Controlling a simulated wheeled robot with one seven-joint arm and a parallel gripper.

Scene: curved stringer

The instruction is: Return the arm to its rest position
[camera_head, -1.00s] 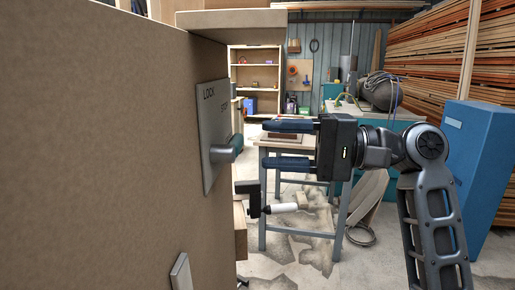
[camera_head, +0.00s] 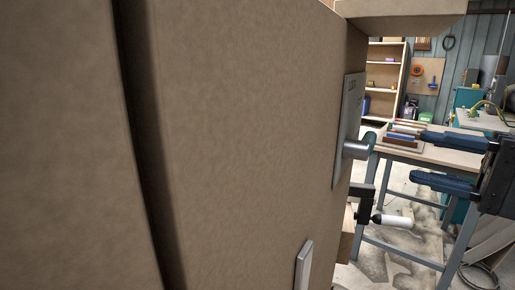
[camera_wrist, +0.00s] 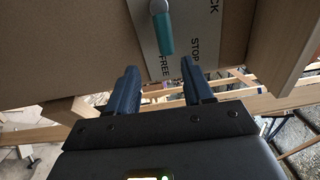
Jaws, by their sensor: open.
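My gripper (camera_head: 432,160) is at the right edge of the head view, with its two blue fingers apart and nothing between them. The rest of my arm is out of that view. The fingers point left toward a metal plate (camera_head: 347,120) with a short round lever (camera_head: 356,149), on a brown panel (camera_head: 240,130). A gap shows between the fingertips and the lever. In the wrist view my gripper (camera_wrist: 158,82) is also open and empty. There the teal-ended lever (camera_wrist: 163,30) lies ahead of the fingers, by the words STOP and FREE on the plate (camera_wrist: 210,35).
The large brown panel fills the left and middle of the head view. A dark clamp-like part with a white handle (camera_head: 392,220) sits below the lever. A workbench (camera_head: 445,155) stands behind my gripper. A shelf (camera_head: 385,70) is farther back. Some floor shows below.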

